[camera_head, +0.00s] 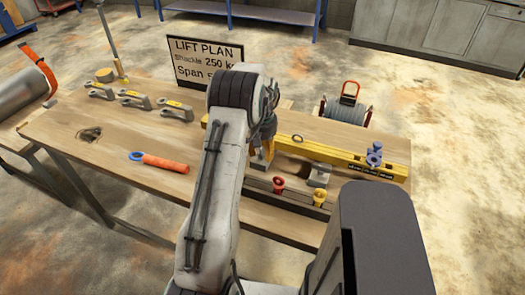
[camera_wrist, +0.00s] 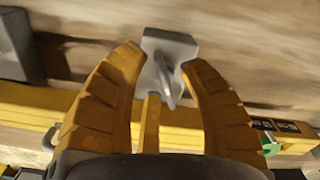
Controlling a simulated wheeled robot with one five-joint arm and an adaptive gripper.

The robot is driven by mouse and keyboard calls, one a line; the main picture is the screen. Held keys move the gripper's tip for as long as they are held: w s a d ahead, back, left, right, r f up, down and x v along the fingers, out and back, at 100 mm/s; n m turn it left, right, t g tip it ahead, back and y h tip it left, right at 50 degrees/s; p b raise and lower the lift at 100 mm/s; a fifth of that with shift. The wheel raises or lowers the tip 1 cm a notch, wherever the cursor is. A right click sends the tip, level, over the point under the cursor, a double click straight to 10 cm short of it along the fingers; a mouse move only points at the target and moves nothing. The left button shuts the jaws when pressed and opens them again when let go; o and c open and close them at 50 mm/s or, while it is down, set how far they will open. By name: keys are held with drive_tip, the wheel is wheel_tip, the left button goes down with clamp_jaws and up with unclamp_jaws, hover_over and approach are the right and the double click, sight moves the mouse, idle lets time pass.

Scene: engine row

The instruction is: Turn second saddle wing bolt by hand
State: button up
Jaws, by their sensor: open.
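In the wrist view a grey metal block (camera_wrist: 184,45) carries an upright grey wing (camera_wrist: 163,78), which looks like a saddle wing bolt. The picture does not show for sure which saddle it belongs to. My gripper (camera_wrist: 163,60) is open, with one yellow finger on each side of the wing. I cannot tell whether either finger touches it. In the head view my gripper (camera_head: 262,158) is low over the yellow beam (camera_head: 352,159), mostly hidden by my arm. Another grey block (camera_head: 319,176) stands at the beam's near side.
A red knob (camera_head: 279,183) and a yellow knob (camera_head: 320,195) stand along the table's front. A blue-grey fitting (camera_head: 374,155) sits on the beam's right end. Several shackles (camera_head: 134,99) and an orange-handled tool (camera_head: 162,161) lie left.

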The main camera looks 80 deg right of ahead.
clamp_jaws()
idle(0.3)
drive_tip(key=shift+n, duration=0.3)
drive_tip(key=n+b, duration=0.1)
drive_tip(key=n, duration=0.4)
drive_tip(key=shift+s+d+n, duration=0.1)
drive_tip(key=shift+d+n, duration=0.05)
drive_tip(key=shift+n, duration=0.15)
drive_tip(key=n+b, duration=0.1)
drive_tip(key=n, duration=0.3)
drive_tip(key=shift+d, duration=0.1)
drive_tip(key=shift+f+n, duration=0.1)
drive_tip(key=shift+n, duration=1.1)
unclamp_jaws()
drive_tip(key=shift+d, duration=0.1)
